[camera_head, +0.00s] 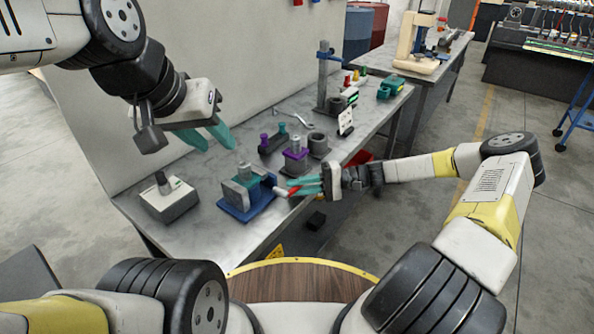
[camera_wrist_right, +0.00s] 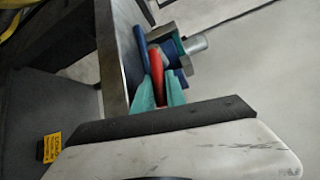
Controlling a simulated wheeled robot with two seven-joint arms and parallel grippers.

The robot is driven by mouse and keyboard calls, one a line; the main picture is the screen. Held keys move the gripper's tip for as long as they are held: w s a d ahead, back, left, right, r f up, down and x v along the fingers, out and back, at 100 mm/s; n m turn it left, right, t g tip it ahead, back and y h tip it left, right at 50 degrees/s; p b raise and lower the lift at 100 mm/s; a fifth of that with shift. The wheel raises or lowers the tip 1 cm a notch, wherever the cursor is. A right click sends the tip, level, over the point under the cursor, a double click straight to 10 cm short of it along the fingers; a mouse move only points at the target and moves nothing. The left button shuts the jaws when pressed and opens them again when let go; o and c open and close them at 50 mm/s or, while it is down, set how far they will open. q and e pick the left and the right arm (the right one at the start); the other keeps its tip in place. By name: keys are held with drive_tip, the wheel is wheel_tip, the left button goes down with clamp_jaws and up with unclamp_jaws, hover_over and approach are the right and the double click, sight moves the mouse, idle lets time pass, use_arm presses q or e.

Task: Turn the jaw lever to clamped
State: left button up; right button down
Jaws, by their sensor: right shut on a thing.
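The blue vise (camera_head: 234,212) with grey jaws stands on the workbench near its front edge and holds a teal-and-grey part (camera_head: 245,172) between its jaws. The red jaw lever (camera_head: 293,191) is at the vise's right side. My right gripper (camera_head: 305,185) is shut on the lever, its teal fingers on either side of it. In the right wrist view the lever (camera_wrist_right: 157,66) shows as a red bar between the fingers, with the blue vise behind it. My left gripper (camera_head: 208,137) is open and empty above the bench, behind and left of the vise.
A grey box with a black knob (camera_head: 169,200) stands left of the vise. Purple-and-grey blocks (camera_head: 295,160) and a dark ring (camera_head: 318,144) stand behind it. A grey post stand (camera_head: 323,80) is farther back. The bench (camera_head: 235,240) is bare at its front corner.

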drive_tip(key=shift+r+n+h, duration=0.35)
drive_tip(key=shift+n+h, duration=0.15)
drive_tip(key=shift+h, duration=0.1)
drive_tip(key=c, duration=1.6)
unclamp_jaws()
drive_tip(key=shift+c, duration=0.2)
drive_tip(key=v, duration=0.8)
drive_tip(key=shift+s+a, duration=0.1)
drive_tip(key=shift+s, duration=0.05)
